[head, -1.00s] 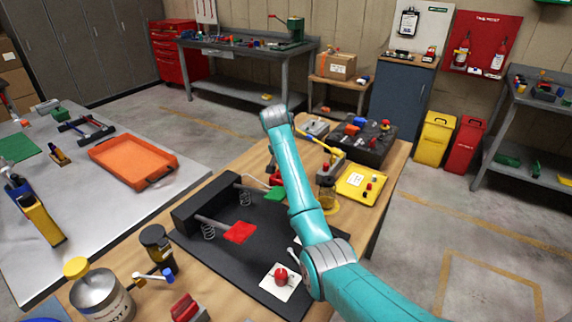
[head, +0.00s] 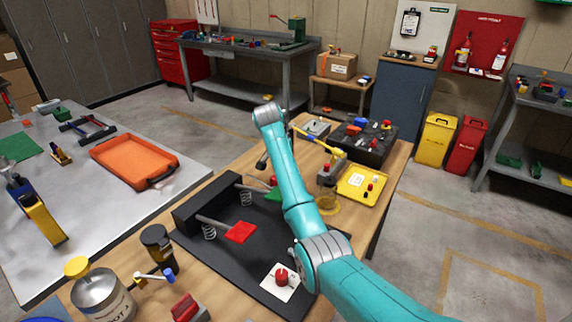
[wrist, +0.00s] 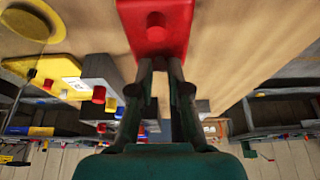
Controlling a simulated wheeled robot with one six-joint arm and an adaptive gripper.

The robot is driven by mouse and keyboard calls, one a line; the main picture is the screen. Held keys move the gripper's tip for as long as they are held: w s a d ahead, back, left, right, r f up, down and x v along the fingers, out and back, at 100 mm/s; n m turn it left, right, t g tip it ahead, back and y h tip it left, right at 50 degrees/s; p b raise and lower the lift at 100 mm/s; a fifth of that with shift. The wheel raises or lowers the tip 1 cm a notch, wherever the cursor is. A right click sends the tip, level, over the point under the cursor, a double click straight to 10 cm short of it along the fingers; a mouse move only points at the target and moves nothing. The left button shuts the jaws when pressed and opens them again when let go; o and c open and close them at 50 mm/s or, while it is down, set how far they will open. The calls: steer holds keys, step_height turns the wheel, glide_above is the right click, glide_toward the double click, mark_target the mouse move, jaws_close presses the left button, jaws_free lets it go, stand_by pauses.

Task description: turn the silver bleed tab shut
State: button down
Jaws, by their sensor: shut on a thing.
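In the wrist view a red block (wrist: 180,38) with a round red knob is at the top middle. My gripper (wrist: 160,66) points at it, and its two dark fingertips meet the block's near edge. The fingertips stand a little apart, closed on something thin. The silver bleed tab cannot be made out; the place between the fingertips where it would be is hidden. In the head view my teal arm covers the gripper, and only a bit of red shows to the left of the arm beside a green pedal (head: 273,195).
A black pedal board with a red pedal (head: 241,232) lies left of my arm. A yellow tray (head: 352,190) and a black case (head: 358,148) stand to the right. A dark bottle (head: 157,247) and a tin (head: 100,294) are at the front left.

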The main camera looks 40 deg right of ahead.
steer(key=c, duration=1.1)
jaws_free()
steer(key=shift+r, duration=0.1)
steer(key=shift+v, duration=3.7)
steer(key=shift+a, duration=0.1)
steer(key=shift+w, duration=0.1)
